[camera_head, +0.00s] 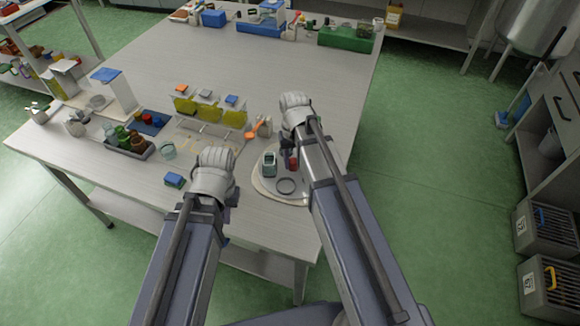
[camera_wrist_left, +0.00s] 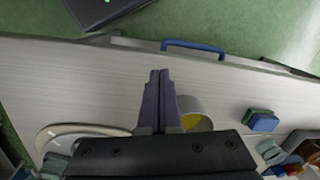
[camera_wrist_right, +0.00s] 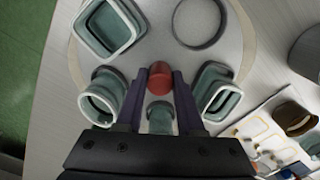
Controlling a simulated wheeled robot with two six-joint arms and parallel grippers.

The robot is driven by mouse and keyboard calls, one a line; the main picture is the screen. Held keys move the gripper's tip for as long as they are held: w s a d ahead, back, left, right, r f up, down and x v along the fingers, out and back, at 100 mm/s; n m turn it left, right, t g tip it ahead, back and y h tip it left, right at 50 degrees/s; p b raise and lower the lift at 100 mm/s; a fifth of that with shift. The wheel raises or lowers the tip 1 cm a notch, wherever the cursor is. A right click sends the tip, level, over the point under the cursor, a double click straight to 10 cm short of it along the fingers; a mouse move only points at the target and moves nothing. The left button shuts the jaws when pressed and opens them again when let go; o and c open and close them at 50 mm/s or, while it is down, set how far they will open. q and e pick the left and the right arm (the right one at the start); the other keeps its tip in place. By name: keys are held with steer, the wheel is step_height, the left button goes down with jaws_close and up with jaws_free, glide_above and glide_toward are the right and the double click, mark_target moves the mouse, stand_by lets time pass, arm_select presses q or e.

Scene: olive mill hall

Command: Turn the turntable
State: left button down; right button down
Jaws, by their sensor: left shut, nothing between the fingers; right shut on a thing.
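The turntable (camera_head: 266,191) is a pale round disc near the table's right edge, partly hidden by my right arm in the head view. It carries square green-tinted glass jars (camera_wrist_right: 110,28) and a thin dark ring (camera_wrist_right: 200,40). A red knob-like piece (camera_wrist_right: 160,76) shows among the jars. My right gripper (camera_wrist_right: 160,88) is shut on this red piece, one finger on each side. My left gripper (camera_wrist_left: 161,76) is shut and empty over the table, left of the turntable in the head view. The turntable's rim (camera_wrist_left: 85,129) shows at the lower left of the left wrist view.
A blue and green sponge-like block (camera_head: 174,180) lies left of my left gripper. A grey tray of bottles (camera_head: 130,147) and a rack with yellow pieces (camera_head: 210,113) stand farther back. Bare tabletop (camera_head: 335,85) lies beyond my right gripper.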

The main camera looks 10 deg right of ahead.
steer(key=n, duration=1)
steer(key=shift+n, duration=0.8)
steer(key=n, duration=0.9)
steer(key=shift+n, duration=0.3)
steer(key=c, duration=0.7)
jaws_free()
